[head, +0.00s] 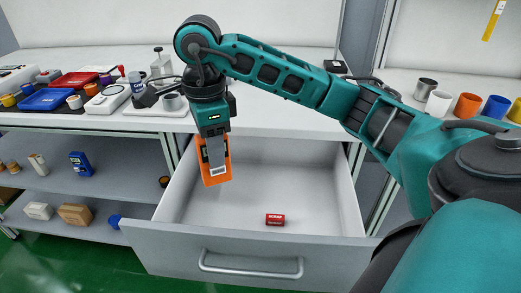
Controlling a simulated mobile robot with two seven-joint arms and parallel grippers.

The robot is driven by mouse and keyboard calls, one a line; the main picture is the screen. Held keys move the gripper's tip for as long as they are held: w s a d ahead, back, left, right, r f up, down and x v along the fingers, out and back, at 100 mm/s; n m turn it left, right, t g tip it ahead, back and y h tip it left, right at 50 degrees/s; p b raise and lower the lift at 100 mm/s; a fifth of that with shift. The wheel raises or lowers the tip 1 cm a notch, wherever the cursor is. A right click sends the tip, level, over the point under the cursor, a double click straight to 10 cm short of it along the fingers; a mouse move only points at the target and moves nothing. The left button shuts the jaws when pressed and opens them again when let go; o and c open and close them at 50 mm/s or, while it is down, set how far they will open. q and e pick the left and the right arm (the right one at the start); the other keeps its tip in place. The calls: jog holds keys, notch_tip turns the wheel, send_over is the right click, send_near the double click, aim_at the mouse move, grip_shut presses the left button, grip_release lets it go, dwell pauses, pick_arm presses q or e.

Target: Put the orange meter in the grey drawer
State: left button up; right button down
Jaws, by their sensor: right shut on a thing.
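The orange meter (215,174) has an orange frame and a grey face. My right gripper (214,142) points down and is shut on its upper end. The meter hangs over the left part of the open grey drawer (180,240); I cannot tell how far above the drawer floor it is. The drawer is pulled out below the bench and has a bar handle on its front. A small red box (275,219) with white lettering lies on the drawer floor near the front. My left gripper is not in view.
The white bench top (290,119) holds trays, cups and tools at the left. Several coloured mugs, one orange (466,105), stand at the right. Shelves at left hold a blue meter (81,163) and boxes. The drawer's middle and right are mostly clear.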

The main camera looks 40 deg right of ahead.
jog(key=shift+d+f+m, duration=0.15)
jog(key=shift+f+m, duration=0.15)
jog(key=shift+m, duration=0.1)
jog(key=shift+f, duration=0.3)
jog(key=shift+f+b, duration=2.2)
jog(key=shift+f, duration=7.45)
jog(key=c, duration=1.2)
grip_release()
jog(key=shift+f, duration=0.15)
jog(key=o, duration=0.5)
